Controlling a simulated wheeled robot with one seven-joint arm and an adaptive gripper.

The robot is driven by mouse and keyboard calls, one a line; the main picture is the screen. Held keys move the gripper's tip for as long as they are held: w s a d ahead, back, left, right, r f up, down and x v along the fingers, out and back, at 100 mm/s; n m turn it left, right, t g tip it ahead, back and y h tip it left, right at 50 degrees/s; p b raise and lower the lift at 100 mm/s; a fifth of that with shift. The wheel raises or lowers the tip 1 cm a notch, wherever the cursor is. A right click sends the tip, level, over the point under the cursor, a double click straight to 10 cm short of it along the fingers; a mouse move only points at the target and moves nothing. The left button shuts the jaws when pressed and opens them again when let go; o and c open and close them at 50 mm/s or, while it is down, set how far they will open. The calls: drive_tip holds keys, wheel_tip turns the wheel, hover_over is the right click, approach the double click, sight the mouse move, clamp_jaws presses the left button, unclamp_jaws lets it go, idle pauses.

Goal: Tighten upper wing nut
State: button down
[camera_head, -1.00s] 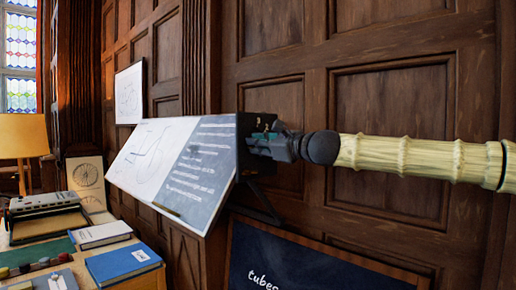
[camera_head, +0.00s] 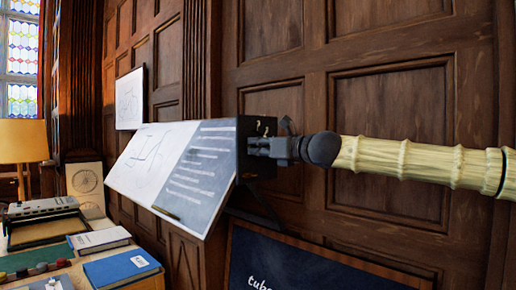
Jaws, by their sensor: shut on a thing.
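A tilted drafting board (camera_head: 150,160) with a drawing and lines of writing stands out from the panelled wall. Its dark side bracket (camera_head: 257,130) faces me and carries small knobs or nuts (camera_head: 266,127) near its top. My gripper (camera_head: 262,146) reaches in from the right and its jaws are at this bracket, shut on a small part there. I take that part to be the wing nut, but the jaws hide most of it. My pale, ridged arm runs off to the right.
A desk at lower left holds blue books (camera_head: 122,267), a typewriter-like machine (camera_head: 41,210) and a lamp (camera_head: 22,141). A dark sign (camera_head: 300,262) leans below the board. Wood panelling lies close behind my arm.

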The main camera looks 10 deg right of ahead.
drive_tip(key=shift+f, duration=0.2)
drive_tip(key=c, duration=0.7)
unclamp_jaws()
drive_tip(key=shift+r, duration=0.1)
drive_tip(key=shift+s+d+r, duration=0.1)
drive_tip(key=shift+s+d, duration=0.3)
drive_tip(key=shift+s, duration=0.1)
drive_tip(key=shift+v, duration=5.45)
